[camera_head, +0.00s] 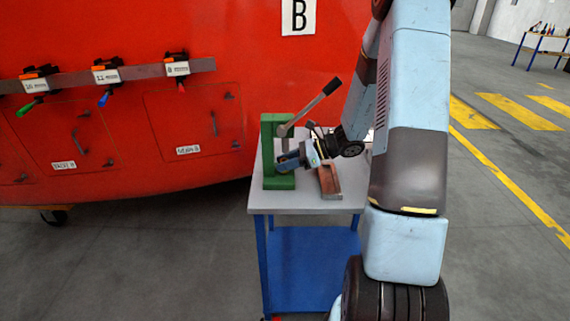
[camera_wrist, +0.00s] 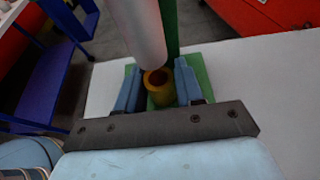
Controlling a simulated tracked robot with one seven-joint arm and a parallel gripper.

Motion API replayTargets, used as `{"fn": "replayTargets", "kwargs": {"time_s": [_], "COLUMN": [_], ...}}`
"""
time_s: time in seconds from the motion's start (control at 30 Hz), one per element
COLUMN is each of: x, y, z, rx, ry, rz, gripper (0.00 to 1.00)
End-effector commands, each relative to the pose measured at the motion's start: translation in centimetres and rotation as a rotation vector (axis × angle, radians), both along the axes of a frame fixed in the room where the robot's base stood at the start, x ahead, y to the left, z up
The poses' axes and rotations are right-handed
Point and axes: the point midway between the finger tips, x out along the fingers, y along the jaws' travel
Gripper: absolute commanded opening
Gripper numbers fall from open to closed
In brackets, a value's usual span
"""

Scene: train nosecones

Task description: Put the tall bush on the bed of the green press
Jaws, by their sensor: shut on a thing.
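The green press (camera_head: 269,150) stands on the table's left side, its lever raised to the right. My gripper (camera_head: 287,161) reaches into the press from the right, low and just above its bed. In the wrist view my gripper (camera_wrist: 158,90) has its two blue fingers on either side of a brass-yellow bush (camera_wrist: 161,98) and is shut on it. The bush is upright, its round open top showing, beside the press's grey ram (camera_wrist: 139,30). The green bed (camera_wrist: 204,78) lies beneath; I cannot tell whether the bush touches it. The bush is hidden in the head view.
A reddish-brown block (camera_head: 329,178) lies on the grey table top (camera_head: 305,203) right of the press, close below my gripper. A red train nosecone (camera_head: 120,140) with clamps on a rail stands behind and left. The table's front strip is clear.

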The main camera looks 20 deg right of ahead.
Motion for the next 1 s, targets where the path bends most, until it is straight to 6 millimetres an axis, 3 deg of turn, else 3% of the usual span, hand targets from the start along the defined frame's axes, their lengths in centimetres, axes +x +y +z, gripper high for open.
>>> {"fn": "replayTargets", "kwargs": {"time_s": [0.37, 0.4, 0.67, 1.0], "x": [0.01, 0.0, 0.0, -0.04], "y": [-0.2, -0.21, -0.25, -0.46], "z": [-0.59, -0.66, -0.62, -0.33], "rx": [0.0, 0.0, 0.0, -0.001], "ry": [0.0, 0.0, -0.001, -0.002], "rz": [-0.002, -0.002, -0.003, -0.003], "gripper": [0.0, 0.38, 0.62, 0.63]}}
